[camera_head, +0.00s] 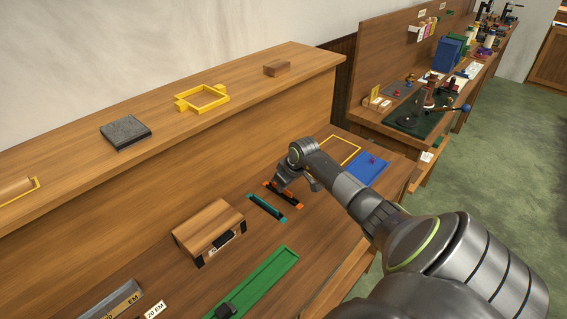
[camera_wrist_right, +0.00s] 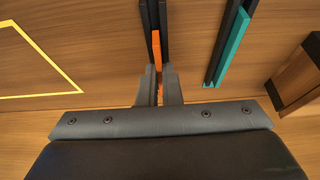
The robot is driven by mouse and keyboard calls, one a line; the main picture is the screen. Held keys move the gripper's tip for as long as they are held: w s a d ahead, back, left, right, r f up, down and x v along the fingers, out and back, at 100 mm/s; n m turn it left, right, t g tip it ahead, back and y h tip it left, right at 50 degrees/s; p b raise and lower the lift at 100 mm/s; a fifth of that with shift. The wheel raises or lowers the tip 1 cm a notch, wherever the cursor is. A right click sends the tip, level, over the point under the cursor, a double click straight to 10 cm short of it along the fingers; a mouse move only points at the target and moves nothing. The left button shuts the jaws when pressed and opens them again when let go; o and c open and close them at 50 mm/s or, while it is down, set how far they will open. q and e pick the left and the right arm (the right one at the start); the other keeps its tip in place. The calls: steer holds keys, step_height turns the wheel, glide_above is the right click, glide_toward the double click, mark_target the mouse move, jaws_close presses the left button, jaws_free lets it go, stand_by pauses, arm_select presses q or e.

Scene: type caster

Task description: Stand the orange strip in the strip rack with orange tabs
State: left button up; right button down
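My right gripper (camera_head: 288,184) comes in from the right and is low over the strip rack with orange tabs (camera_head: 296,206). In the right wrist view its two fingers (camera_wrist_right: 159,78) are close together with the narrow orange strip (camera_wrist_right: 156,48) between them, and they look closed on it. The strip lines up with the dark rails of the rack (camera_wrist_right: 145,16) and overlaps them. I cannot tell whether the strip's lower edge is in the slot or just above it. My left gripper is not in view.
A teal strip rack (camera_head: 267,207) is beside the orange one, also in the wrist view (camera_wrist_right: 232,48). A wooden block (camera_head: 208,228), a green tray (camera_head: 268,276), a blue mat (camera_head: 368,170) and a yellow outline (camera_head: 345,148) lie around. A raised shelf (camera_head: 235,95) runs behind.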

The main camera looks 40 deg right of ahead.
steer(key=shift+f, duration=0.2)
stand_by(0.7)
steer(key=c, duration=1.5)
jaws_free()
steer(key=shift+c, duration=0.2)
steer(key=shift+r, duration=0.1)
steer(key=shift+r+p, duration=2.45)
steer(key=shift+p, duration=0.05)
steer(key=shift+f, duration=0.1)
